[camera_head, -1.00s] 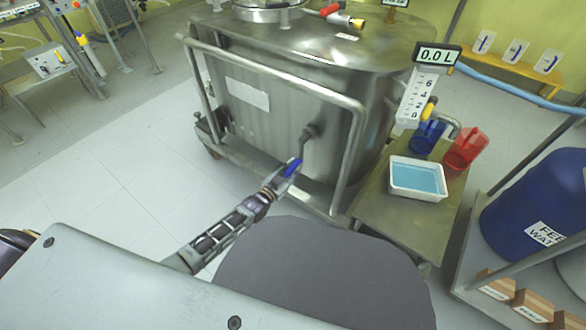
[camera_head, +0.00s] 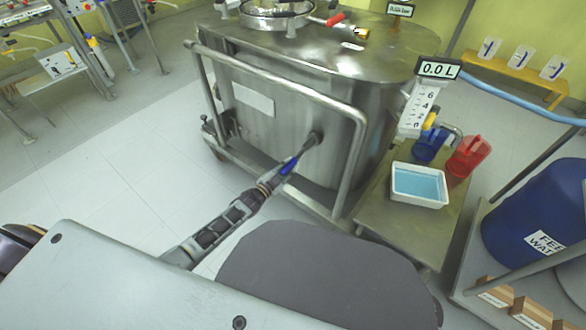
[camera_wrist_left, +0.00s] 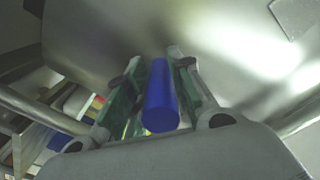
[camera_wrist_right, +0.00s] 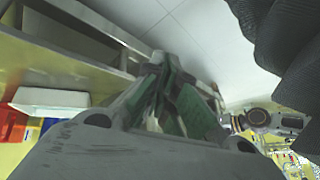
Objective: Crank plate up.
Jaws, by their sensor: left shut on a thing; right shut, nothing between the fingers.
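A steel tank (camera_head: 285,85) stands in the head view, with a crank hub (camera_head: 315,138) on its near wall. The crank's blue handle (camera_head: 290,164) lies below and left of the hub. My left gripper (camera_head: 279,174) is shut on this handle; the left wrist view shows the blue handle (camera_wrist_left: 162,97) between its two fingers (camera_wrist_left: 160,85). My right gripper (camera_wrist_right: 168,90) is shut and empty in the right wrist view and is not seen in the head view. I cannot make out the plate.
A steel rail (camera_head: 357,150) runs around the tank's front, close to my left arm. On the right, a side table (camera_head: 405,228) bears a white tub (camera_head: 419,186) of blue liquid, a blue jug (camera_head: 430,143) and a red jug (camera_head: 468,156). Floor at the left is clear.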

